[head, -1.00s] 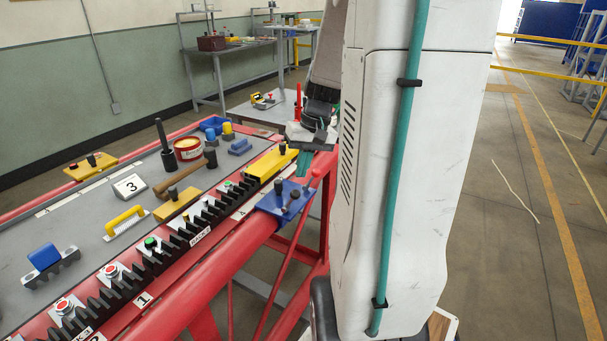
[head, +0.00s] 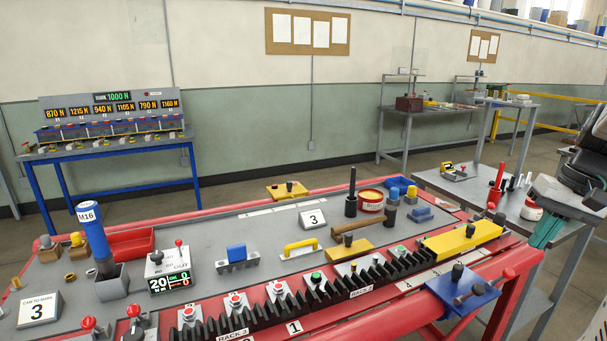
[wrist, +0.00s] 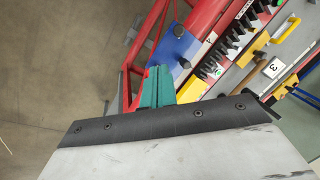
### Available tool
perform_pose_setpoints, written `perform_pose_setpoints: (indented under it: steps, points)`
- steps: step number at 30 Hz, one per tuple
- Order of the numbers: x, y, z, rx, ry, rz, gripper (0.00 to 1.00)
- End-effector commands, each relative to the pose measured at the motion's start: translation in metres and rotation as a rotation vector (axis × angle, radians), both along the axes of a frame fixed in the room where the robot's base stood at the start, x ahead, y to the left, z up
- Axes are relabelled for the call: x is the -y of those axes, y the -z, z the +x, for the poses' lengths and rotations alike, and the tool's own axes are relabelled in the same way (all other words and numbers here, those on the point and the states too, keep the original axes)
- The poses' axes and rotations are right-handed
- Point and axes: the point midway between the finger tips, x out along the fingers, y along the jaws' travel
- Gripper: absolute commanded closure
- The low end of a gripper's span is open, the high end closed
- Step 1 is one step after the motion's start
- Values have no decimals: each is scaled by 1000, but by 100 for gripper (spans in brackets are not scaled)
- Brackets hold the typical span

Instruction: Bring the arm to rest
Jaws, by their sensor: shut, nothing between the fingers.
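My gripper (head: 545,232) is at the right edge of the head view, with teal fingers pointing down. The fingers are shut and empty. In the head view they appear right of the long yellow block (head: 465,241) and above the blue plate (head: 462,291). In the wrist view the teal fingers (wrist: 157,88) show beyond the dark edge of my wrist housing, beside the red frame. The blue plate (wrist: 176,48) lies just past them there. I cannot tell how high the fingers are above the red frame. Much of my arm is outside the head view.
The red-framed bench (head: 290,212) carries a number 3 card, a yellow handle (head: 300,246), a black toothed rack and a blue-handled M16 tool (head: 93,228). A grey side table (head: 480,190) stands behind, near my gripper. A blue-legged display stand (head: 110,150) is back left. Bare floor shows in the wrist view (wrist: 60,60).

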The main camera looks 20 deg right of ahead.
Motion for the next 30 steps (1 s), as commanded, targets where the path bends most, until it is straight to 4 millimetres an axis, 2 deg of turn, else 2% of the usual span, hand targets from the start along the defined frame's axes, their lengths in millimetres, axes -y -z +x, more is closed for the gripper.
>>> perform_pose_setpoints:
  steps: [2,4,11,17,21,24,30]
  points:
    - [-2,4,-3,-20,38,9,100]
    - [-12,12,-14,-63,87,22,100]
    - [-83,13,-16,-134,51,-25,100]
    - [-157,12,-22,-149,-77,-102,100]
    - [-209,14,-35,-128,-212,-170,100]
    - [-240,15,-46,-96,-321,-213,100]
    - [-280,13,-62,-17,-517,-263,100]
